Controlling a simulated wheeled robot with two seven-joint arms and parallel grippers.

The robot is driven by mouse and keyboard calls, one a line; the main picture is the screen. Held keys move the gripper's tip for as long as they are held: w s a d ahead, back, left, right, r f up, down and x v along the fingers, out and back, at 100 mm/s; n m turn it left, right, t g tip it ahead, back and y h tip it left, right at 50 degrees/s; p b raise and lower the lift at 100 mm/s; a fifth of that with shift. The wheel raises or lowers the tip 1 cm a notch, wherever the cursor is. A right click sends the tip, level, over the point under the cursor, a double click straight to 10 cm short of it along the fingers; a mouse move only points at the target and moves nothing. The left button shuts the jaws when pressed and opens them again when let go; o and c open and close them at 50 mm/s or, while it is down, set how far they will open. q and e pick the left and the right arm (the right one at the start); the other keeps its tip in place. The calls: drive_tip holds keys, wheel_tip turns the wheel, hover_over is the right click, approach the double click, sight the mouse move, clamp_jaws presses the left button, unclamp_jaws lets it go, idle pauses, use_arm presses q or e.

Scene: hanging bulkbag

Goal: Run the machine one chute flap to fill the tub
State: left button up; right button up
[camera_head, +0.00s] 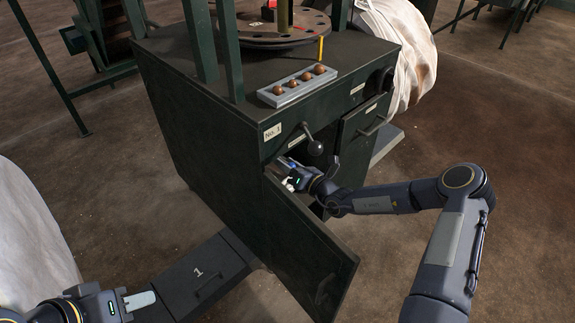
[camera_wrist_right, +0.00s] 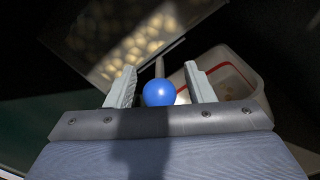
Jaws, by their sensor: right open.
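The dark green machine labelled No. 1 (camera_head: 200,110) stands in the middle of the head view, its lower door (camera_head: 305,240) swung open. My right gripper (camera_head: 291,183) reaches into the opening. In the right wrist view, a blue ball knob (camera_wrist_right: 158,92) on a thin grey rod sits between the open fingers of my right gripper (camera_wrist_right: 160,90); I cannot tell whether they touch it. A whitish tub (camera_wrist_right: 235,85) with a red line inside lies beyond the right finger. My left gripper (camera_head: 138,301) is low at the left, away from the machine; its finger gap is unclear.
A lit panel with many round pale pieces (camera_wrist_right: 125,40) shows behind the knob. A black-knobbed lever (camera_head: 311,140) is above the opening. A tray of brown balls (camera_head: 297,86) sits on top. A step marked 1 (camera_head: 200,272) and a white bag (camera_head: 30,240) are at left.

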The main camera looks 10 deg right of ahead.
drive_tip(key=shift+c, duration=0.2)
clamp_jaws()
drive_tip(key=shift+r+p, duration=0.15)
drive_tip(key=shift+p, duration=0.15)
drive_tip(key=r+g+h+p, duration=0.1)
drive_tip(key=p, duration=0.6)
drive_tip(key=shift+a+r+g, duration=0.1)
drive_tip(key=shift+r+g, duration=0.1)
drive_tip(key=shift+g, duration=0.2)
drive_tip(key=shift+f+p, duration=0.2)
drive_tip(key=shift+p, duration=0.1)
